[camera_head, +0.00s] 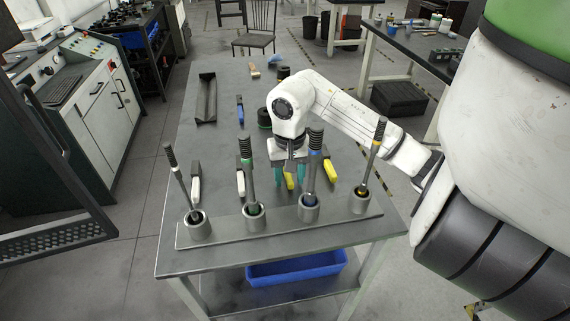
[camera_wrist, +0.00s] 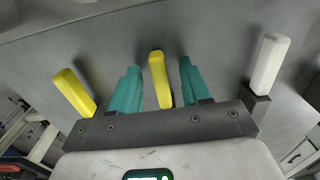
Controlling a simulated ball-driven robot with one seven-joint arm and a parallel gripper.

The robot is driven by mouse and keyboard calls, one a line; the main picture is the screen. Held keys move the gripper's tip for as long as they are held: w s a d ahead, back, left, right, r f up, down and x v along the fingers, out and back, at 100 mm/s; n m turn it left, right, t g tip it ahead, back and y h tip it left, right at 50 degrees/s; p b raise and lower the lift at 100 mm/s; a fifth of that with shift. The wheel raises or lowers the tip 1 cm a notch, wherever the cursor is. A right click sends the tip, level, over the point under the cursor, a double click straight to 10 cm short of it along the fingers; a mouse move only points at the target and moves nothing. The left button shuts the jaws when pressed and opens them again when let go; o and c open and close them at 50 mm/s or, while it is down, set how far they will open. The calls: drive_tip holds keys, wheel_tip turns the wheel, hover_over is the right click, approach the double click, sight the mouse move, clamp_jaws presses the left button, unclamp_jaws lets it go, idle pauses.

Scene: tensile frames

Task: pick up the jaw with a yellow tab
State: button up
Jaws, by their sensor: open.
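One jaw with a yellow tab (camera_head: 289,181) lies on the grey table, and its tab also shows in the wrist view (camera_wrist: 158,82). A second yellow-tabbed jaw (camera_head: 331,170) lies to its right; its tab is at the left of the wrist view (camera_wrist: 74,92). My gripper (camera_head: 289,186) points down over the first jaw, with its teal fingers open. In the wrist view my gripper (camera_wrist: 159,68) has one finger on each side of that yellow tab, with gaps. The dark body of this jaw is hidden behind the gripper's palm. The exact height above the table is unclear.
White-tabbed jaws (camera_head: 241,184) lie to the left; one shows in the wrist view (camera_wrist: 269,64). A blue-tabbed jaw (camera_head: 240,114) lies farther back. A rack (camera_head: 279,235) with upright tools in cups crosses the near edge. A dark tray (camera_head: 206,98) sits back left.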

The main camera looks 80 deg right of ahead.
drive_tip(key=shift+f, duration=0.1)
clamp_jaws()
idle(0.4)
